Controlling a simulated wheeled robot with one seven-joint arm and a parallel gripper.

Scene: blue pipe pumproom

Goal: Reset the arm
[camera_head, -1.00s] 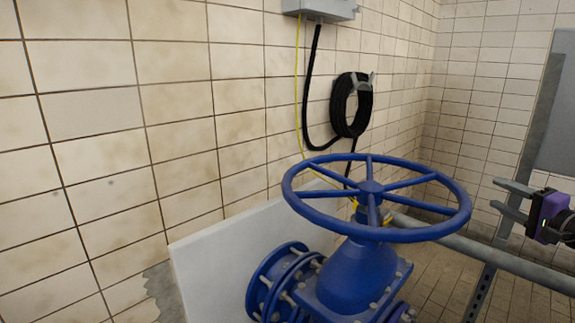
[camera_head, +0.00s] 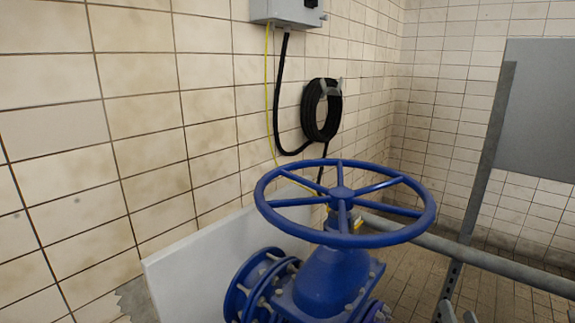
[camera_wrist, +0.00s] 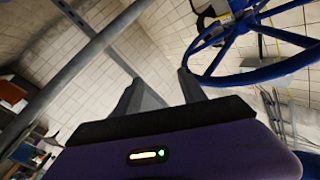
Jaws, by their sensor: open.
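My gripper (camera_wrist: 160,92) shows in the wrist view, its two grey fingers apart with nothing between them. Past the fingers are tiled wall and a grey metal post. The blue handwheel (camera_wrist: 235,45) is at the upper right of that view, beyond the right finger and seemingly apart from it. There the blue handwheel (camera_head: 341,193) sits level on top of a blue valve body (camera_head: 325,285) at the lower middle.
A grey pipe (camera_head: 480,259) runs right from behind the valve to a grey post (camera_head: 480,190) with a grey panel (camera_head: 540,110). A white board (camera_head: 200,265) stands left of the valve. A coiled black cable (camera_head: 322,110) and a grey box (camera_head: 285,12) are on the tiled wall.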

